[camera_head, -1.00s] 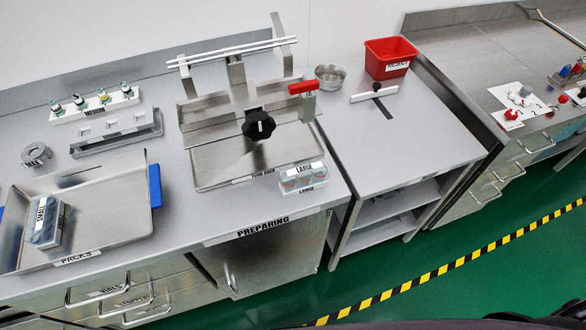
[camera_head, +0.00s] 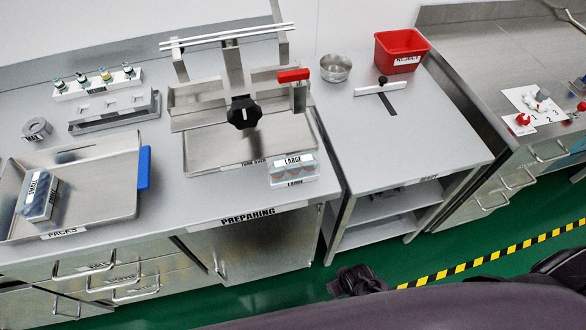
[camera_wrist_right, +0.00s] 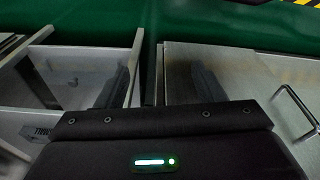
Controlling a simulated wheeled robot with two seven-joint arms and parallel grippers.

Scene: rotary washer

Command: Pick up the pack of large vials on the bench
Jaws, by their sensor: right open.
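The pack of large vials (camera_head: 293,173) is a clear box labelled LARGE. It sits on the steel bench (camera_head: 195,222) near its front edge, just above the PREPARING label and at the front right of the turn-over stand. My right gripper (camera_head: 355,281) is low in front of the bench, below and to the right of the pack, apart from it. In the right wrist view the gripper (camera_wrist_right: 166,80) has its dark fingers apart with nothing between them, facing cabinet fronts and the green floor. The pack is not visible there. My left gripper is not in view.
A pack labelled SMALL (camera_head: 39,196) lies in the PACKS tray (camera_head: 105,190) at left. The turn-over stand (camera_head: 240,110) with a black knob and red handle rises behind the large pack. A red reject bin (camera_head: 399,52) and a metal bowl (camera_head: 336,68) stand at the back right.

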